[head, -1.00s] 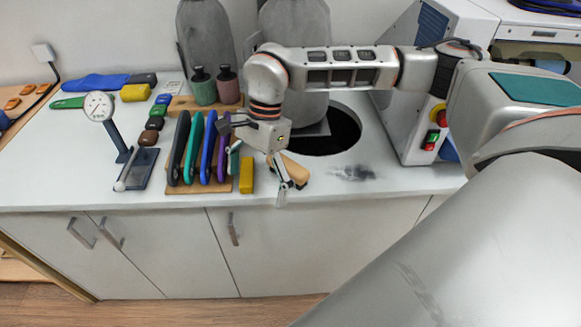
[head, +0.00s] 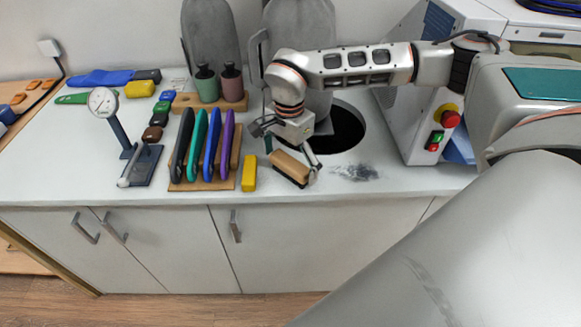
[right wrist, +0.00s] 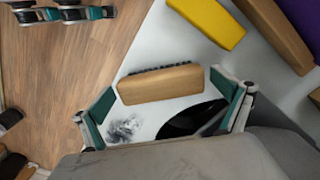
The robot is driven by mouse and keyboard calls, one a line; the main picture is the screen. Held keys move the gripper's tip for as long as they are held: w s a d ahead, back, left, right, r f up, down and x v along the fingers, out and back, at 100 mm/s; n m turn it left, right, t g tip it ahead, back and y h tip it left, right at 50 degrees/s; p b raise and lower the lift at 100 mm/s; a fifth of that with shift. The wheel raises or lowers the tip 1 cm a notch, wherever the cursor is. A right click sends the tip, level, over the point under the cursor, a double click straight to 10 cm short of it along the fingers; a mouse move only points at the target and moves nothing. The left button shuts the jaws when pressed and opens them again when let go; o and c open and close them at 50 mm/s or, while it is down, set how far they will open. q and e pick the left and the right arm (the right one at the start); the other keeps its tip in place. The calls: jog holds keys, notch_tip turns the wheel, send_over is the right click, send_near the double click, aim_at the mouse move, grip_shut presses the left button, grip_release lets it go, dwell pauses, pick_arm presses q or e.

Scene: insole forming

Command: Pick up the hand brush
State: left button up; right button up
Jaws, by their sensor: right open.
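The hand brush (head: 290,168) has a tan wooden back and dark bristles. It lies on the white counter near the front edge, right of a yellow block (head: 249,173). My right gripper (head: 289,148) is above and just behind it, with one finger at its right end. In the right wrist view the brush (right wrist: 160,84) lies between the two spread green-padded fingers of the gripper (right wrist: 166,106), with gaps on both sides. I see no hold on it. My left gripper is not in view.
A rack of insoles (head: 203,150) and a dial gauge (head: 103,101) stand to the left. A round dark hole (head: 346,132) is behind the brush. A dark smudge (head: 355,172) marks the counter to its right. A white machine (head: 425,90) stands at the right.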

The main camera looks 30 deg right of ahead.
jog(key=shift+f, duration=0.15)
jog(key=c, duration=1.1)
jog(key=shift+c, duration=0.4)
